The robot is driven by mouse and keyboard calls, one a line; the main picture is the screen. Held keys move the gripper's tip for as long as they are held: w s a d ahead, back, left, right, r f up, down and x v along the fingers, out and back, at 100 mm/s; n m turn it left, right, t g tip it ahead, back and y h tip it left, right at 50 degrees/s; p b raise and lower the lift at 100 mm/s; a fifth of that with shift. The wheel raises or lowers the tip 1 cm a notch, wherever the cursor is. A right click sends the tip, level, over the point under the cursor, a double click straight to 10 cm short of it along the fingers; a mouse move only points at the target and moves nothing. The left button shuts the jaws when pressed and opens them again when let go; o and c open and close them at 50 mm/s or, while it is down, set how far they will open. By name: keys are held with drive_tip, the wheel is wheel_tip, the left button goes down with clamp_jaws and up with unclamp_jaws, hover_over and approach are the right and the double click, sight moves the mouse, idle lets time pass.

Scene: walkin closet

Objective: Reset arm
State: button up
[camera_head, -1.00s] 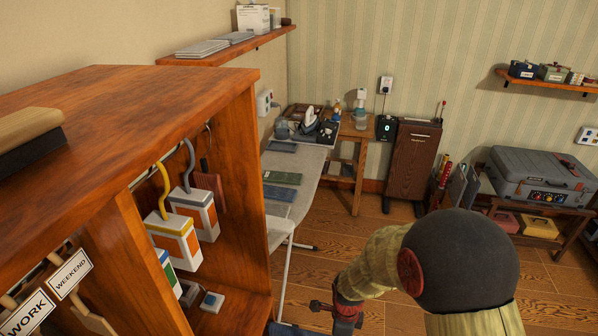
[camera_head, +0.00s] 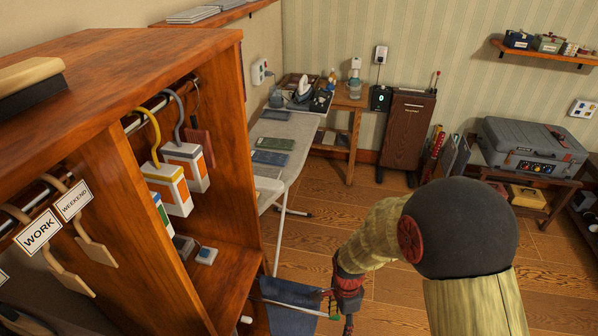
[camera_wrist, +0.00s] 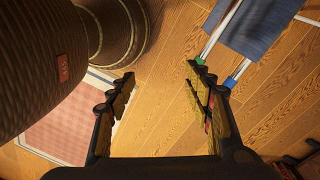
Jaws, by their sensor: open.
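My gripper (camera_wrist: 163,85) shows in the wrist view with its two fingers spread apart and nothing between them. It points down over the wooden floor. In the head view my gripper (camera_head: 342,312) is low in the frame, partly cut off by the bottom edge. My arm is bent, with its large dark joint at the lower right. A blue cloth-like panel with pale rods (camera_wrist: 262,25) lies beyond the right finger in the wrist view; I cannot tell whether they touch. The panel (camera_head: 290,305) also shows beside my gripper in the head view.
An open wooden wardrobe (camera_head: 225,150) with hanging boxes (camera_head: 170,188) and WORK and WEEKEND hangers stands at left. An ironing board (camera_head: 290,135) is behind it. A grey case (camera_head: 530,150) sits on a low table at right. A pink rug (camera_wrist: 70,125) lies below. The middle floor is clear.

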drive_tip(key=s+d+r+n+t, duration=0.2)
drive_tip(key=s+r+n, duration=0.2)
drive_tip(key=r, duration=0.8)
drive_tip(key=s+d+r+n+t, duration=0.2)
drive_tip(key=r+n, duration=0.4)
drive_tip(key=r, duration=0.5)
drive_tip(key=s+d+r+n+t, duration=0.2)
drive_tip(key=s+r+n, duration=0.3)
drive_tip(key=r, duration=0.7)
drive_tip(key=shift+s+d+r+t, duration=0.3)
drive_tip(key=shift+d+t, duration=0.05)
drive_tip(key=shift+t, duration=0.05)
drive_tip(key=c, duration=0.4)
